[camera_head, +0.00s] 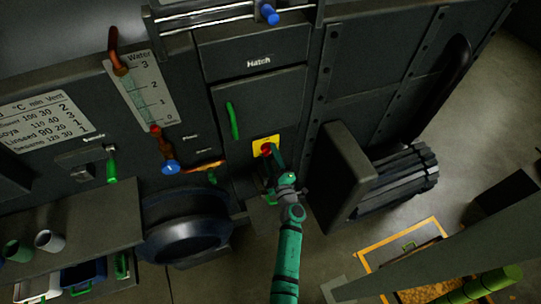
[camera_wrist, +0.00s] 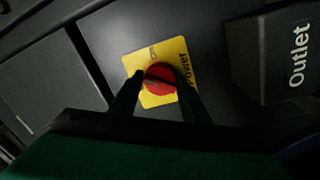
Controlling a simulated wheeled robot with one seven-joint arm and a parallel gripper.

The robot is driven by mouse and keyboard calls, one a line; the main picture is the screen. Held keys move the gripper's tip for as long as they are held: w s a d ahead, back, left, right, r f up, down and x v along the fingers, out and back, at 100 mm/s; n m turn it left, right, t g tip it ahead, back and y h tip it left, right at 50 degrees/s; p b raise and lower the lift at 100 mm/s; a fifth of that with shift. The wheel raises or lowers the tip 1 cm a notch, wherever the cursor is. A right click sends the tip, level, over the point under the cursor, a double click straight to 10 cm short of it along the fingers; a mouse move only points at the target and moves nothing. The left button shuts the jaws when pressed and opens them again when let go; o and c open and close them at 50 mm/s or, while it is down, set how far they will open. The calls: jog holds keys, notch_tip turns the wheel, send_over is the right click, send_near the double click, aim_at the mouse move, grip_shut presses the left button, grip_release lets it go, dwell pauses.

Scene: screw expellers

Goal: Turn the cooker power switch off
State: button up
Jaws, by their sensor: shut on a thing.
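The cooker power switch is a red knob (camera_wrist: 160,79) on a yellow plate (camera_wrist: 133,65) marked "Power" in the wrist view. In the head view the red knob (camera_head: 266,149) and yellow plate (camera_head: 259,141) sit on the dark machine front below the "Hatch" door. My gripper (camera_wrist: 160,84) is at the knob, one dark finger on each side, shut on it. In the head view my gripper (camera_head: 270,156) reaches the knob from below and hides part of the plate. The fingers cover parts of the knob's sides.
A green handle (camera_head: 233,121) is on the panel left of and above the switch. A dark box-like part (camera_head: 337,175) juts out to the right. An "Outlet" block (camera_wrist: 290,55) is at the right of the wrist view. A round dark vessel (camera_head: 187,232) stands lower left.

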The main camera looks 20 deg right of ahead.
jog(key=shift+a+f+n+y, duration=0.15)
jog(key=shift+n+y, duration=0.1)
jog(key=shift+n, duration=1.8)
jog(key=shift+d+f+n+y, duration=0.15)
jog(key=shift+n+y, duration=0.1)
jog(key=shift+n, duration=1.8)
jog(key=o, duration=1)
jog(key=shift+r, duration=0.1)
jog(key=shift+s, duration=0.1)
jog(key=s, duration=1)
jog(key=shift+s+d+f, duration=0.2)
jog(key=shift+s+f, duration=0.1)
jog(key=shift+f, duration=0.1)
